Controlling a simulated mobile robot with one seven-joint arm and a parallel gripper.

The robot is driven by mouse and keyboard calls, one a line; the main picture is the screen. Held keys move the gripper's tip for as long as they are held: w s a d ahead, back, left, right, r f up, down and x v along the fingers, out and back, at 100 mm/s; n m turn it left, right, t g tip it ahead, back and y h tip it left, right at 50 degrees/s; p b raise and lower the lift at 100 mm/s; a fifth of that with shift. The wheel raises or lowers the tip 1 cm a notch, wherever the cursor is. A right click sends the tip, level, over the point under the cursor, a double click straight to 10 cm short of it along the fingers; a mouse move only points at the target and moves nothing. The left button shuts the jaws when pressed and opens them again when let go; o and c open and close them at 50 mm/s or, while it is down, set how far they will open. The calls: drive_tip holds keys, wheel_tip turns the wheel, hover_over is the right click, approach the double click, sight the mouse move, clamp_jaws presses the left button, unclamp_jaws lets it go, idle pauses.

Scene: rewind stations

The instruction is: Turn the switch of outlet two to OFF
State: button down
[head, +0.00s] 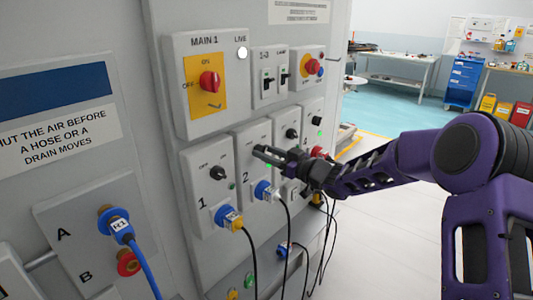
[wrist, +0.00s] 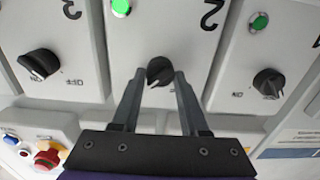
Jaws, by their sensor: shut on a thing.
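The outlet two panel (head: 251,137) is a pale grey unit with a blue plug (head: 265,191) in its lower part. Its black switch knob (wrist: 160,71) shows in the wrist view, which is upside down, between the fingertips of my gripper (wrist: 158,80). My gripper is shut on this knob, one finger on each side. In the head view my gripper (head: 268,155) reaches in from the right and hides the knob. The green lamp of outlet two (wrist: 121,7) is lit. The knob's exact setting is hard to tell, and its labels are partly hidden.
Outlet one (head: 209,178) is on the left and outlet three (head: 284,124) on the right, each with a similar black knob. The MAIN 1 red switch (head: 209,83) sits above. Black cables hang below the plugs. Open floor (head: 400,215) lies to the right.

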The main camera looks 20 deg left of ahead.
drive_tip(key=shift+f+n+b, duration=0.15)
drive_tip(key=shift+n+b, duration=0.15)
drive_tip(key=shift+b, duration=0.2)
drive_tip(key=n+b, duration=0.8)
drive_tip(key=n, duration=0.9)
drive_tip(key=shift+s, duration=0.15)
drive_tip(key=shift+f+n, duration=0.1)
drive_tip(key=shift+n, duration=0.2)
drive_tip(key=shift+c, duration=2.1)
unclamp_jaws()
